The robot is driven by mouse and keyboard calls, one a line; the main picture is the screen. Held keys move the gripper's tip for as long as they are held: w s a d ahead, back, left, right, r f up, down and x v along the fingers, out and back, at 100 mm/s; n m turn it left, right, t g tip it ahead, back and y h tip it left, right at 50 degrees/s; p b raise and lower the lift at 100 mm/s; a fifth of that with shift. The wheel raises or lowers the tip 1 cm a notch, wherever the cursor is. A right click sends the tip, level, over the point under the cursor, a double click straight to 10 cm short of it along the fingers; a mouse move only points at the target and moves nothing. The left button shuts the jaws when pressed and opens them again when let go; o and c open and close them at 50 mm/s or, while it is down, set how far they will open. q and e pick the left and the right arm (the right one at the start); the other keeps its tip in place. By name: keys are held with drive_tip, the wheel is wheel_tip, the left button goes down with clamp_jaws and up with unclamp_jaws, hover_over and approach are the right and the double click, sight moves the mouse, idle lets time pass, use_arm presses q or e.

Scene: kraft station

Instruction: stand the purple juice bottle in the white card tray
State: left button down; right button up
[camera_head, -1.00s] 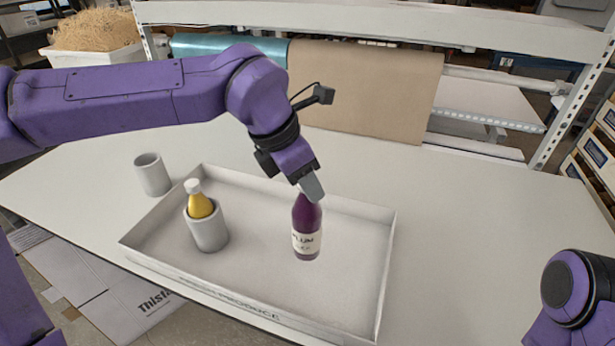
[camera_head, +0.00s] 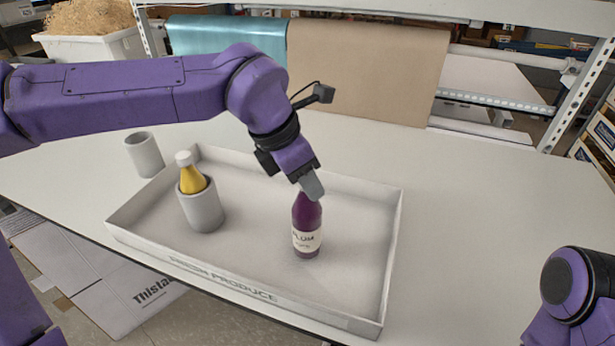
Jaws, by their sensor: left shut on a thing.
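The purple juice bottle (camera_head: 307,228) with a white plum label is upright inside the white card tray (camera_head: 225,282), in its right half. My left gripper (camera_head: 312,187) is shut on the bottle's top from above, hiding its cap. The bottle's base appears at the tray floor; whether it touches cannot be told for certain. A yellow bottle with a white cap (camera_head: 191,177) stands in a grey cup (camera_head: 203,211) in the tray's left part. My right gripper is out of view; only part of my right arm shows at the lower right.
Another grey cup (camera_head: 144,154), empty, stands on the table (camera_head: 480,230) behind the tray's left end. The table right of the tray is clear. Behind the table hang a brown paper roll (camera_head: 368,72) and a teal roll (camera_head: 226,38). A white bin (camera_head: 92,62) stands at the back left.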

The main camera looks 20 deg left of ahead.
use_arm(q)
drive_tip(key=shift+f+b, duration=0.3)
drive_tip(key=shift+f, duration=0.25)
drive_tip(key=c, duration=0.7)
unclamp_jaws()
wheel_tip(320, 180, up, 13)
drive_tip(key=p, duration=1.2)
